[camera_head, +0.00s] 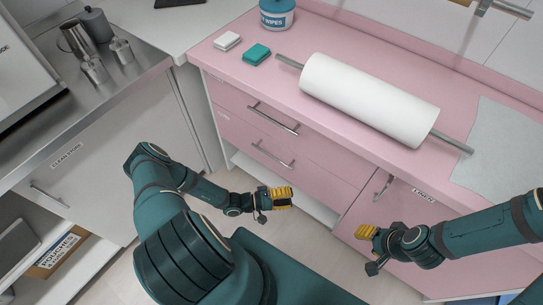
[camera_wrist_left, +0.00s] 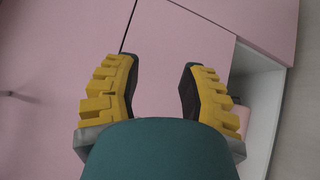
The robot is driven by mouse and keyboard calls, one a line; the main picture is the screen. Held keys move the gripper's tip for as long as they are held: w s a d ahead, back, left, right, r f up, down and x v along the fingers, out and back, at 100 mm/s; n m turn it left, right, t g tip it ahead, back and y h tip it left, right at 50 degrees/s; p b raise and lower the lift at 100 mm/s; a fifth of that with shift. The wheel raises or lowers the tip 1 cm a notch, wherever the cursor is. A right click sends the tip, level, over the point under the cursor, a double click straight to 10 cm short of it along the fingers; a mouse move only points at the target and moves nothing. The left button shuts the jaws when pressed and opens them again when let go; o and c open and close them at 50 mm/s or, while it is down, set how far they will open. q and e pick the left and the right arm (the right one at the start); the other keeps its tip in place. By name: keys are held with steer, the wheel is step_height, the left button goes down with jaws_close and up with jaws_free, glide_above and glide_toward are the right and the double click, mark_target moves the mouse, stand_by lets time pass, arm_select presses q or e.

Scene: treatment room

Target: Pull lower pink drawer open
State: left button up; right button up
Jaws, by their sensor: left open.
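The lower pink drawer (camera_head: 240,146) is in the pink cabinet in the head view, under the upper pink drawer (camera_head: 235,102). Its front looks flush with the cabinet, and its metal bar handle (camera_head: 272,154) is uncovered. My left gripper (camera_head: 290,198) is in front of the cabinet, lower than that handle and apart from it. In the left wrist view, the left gripper (camera_wrist_left: 160,80) is open with nothing between its yellow-padded fingers, and pink panels are beyond it. My right gripper (camera_head: 364,232) is near the linen door; its opening is unclear.
The linen door (camera_head: 395,215) with its own handle (camera_head: 383,186) is right of the drawers. A white open shelf (camera_head: 290,190) lies below the drawers. A paper roll (camera_head: 368,98) and a wipes tub (camera_head: 277,14) are on the pink top. A steel-topped counter (camera_head: 100,85) stands left.

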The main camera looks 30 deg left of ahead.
arm_select(q)
steer(key=a+f+n+t+y, duration=0.2)
steer(key=a+n+t+y, duration=0.3)
steer(key=a, duration=0.4)
steer(key=n+t+y, duration=0.2)
steer(key=t+y, duration=0.2)
steer(key=y, duration=0.3)
glide_toward(272, 156)
steer(key=shift+m, duration=0.3)
steer(key=x, duration=0.3)
steer(key=b+x, duration=0.1)
steer(key=x, duration=0.2)
steer(key=b+x, duration=0.1)
steer(key=x, duration=0.2)
steer(key=shift+w+f, duration=0.2)
steer(key=shift+w, duration=0.25)
jaws_close()
